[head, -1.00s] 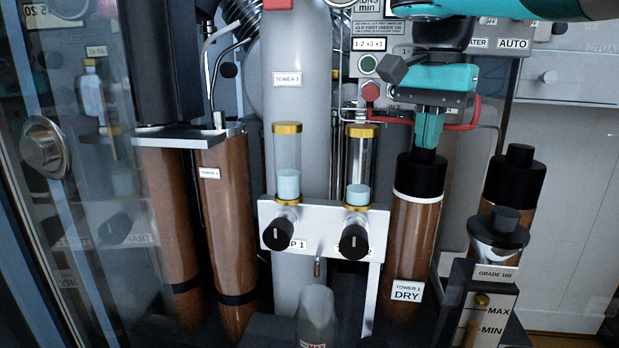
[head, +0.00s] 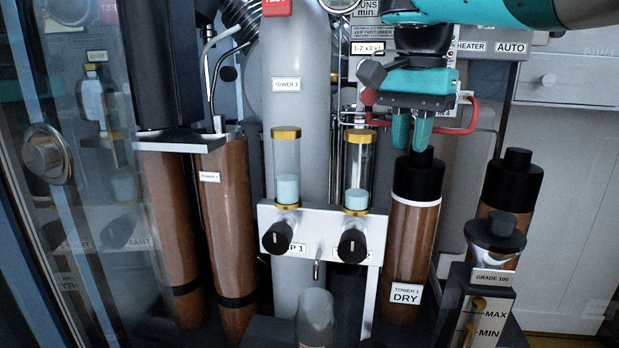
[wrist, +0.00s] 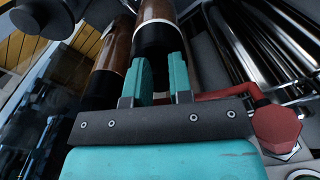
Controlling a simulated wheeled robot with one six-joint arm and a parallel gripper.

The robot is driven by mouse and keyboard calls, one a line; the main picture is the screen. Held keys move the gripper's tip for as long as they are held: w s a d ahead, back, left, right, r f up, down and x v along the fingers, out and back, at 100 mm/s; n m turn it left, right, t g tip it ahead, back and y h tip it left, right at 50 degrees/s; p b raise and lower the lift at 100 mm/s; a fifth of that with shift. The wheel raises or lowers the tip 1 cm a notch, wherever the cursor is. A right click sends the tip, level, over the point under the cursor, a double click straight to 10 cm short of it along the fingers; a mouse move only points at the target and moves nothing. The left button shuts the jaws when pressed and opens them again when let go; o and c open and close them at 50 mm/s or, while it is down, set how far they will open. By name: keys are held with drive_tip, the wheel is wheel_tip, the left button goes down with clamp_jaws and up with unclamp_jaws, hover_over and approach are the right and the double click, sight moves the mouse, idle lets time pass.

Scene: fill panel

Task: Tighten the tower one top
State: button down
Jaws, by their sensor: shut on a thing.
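The tower one (head: 413,240) is a brown cylinder with a white ring and a "TOWER 1 DRY" label. Its black top (head: 416,180) has a narrow knob and sits upright on the cylinder. My teal gripper (head: 411,143) is above it, pointing down, with its fingertips at the knob, shut on the top. In the wrist view the two fingers (wrist: 161,82) lie on either side with the black top (wrist: 157,40) beyond them. The exact contact at the knob is partly hidden by the fingers.
A red hose (head: 468,118) passes close to my gripper. Two glass tubes and a plate with black knobs (head: 353,244) stand to the left.

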drive_tip(key=shift+w+f, duration=0.25)
drive_tip(key=shift+f, duration=0.5)
drive_tip(key=shift+a, duration=0.1)
drive_tip(key=shift+s+a, duration=0.15)
drive_tip(key=shift+a, duration=0.05)
wheel_tip(320, 180, up, 6)
drive_tip(key=p, duration=0.6)
drive_tip(key=shift+r, duration=0.2)
